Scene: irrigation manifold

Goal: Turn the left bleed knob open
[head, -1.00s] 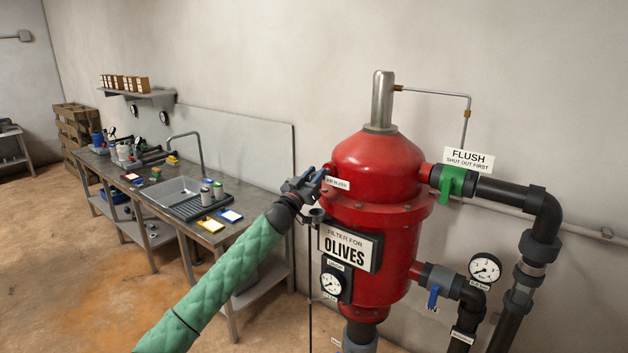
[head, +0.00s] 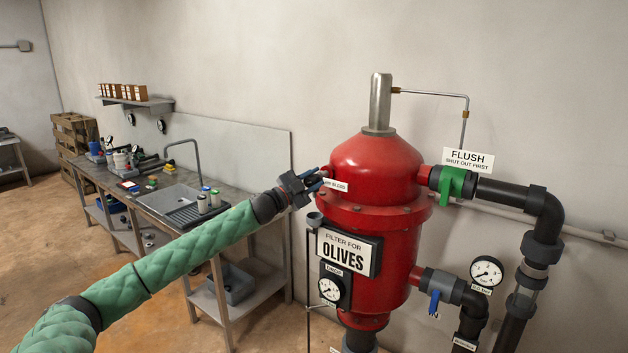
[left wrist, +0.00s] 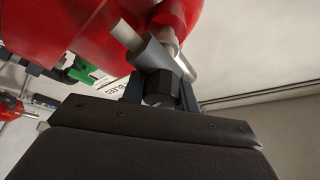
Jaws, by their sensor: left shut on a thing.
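My left gripper (head: 312,184) reaches in from the left to the upper left side of the red filter vessel (head: 375,165), at the bleed label (head: 336,186). In the left wrist view, its dark blue fingers (left wrist: 161,92) are closed on either side of a black knob (left wrist: 158,88), which I take for the left bleed knob. Grey metal pieces (left wrist: 156,55) stand just beyond, towards the red wall. In the head view the gripper mostly hides the knob, and its turn angle cannot be read. My right gripper is not in view.
A sign reading OLIVES (head: 343,257) and a gauge (head: 330,289) sit below the gripper. A small grey funnel (head: 314,219) stands close under it. A green-handled flush valve (head: 453,184) is at right. A workbench with sink (head: 172,198) stands behind at left.

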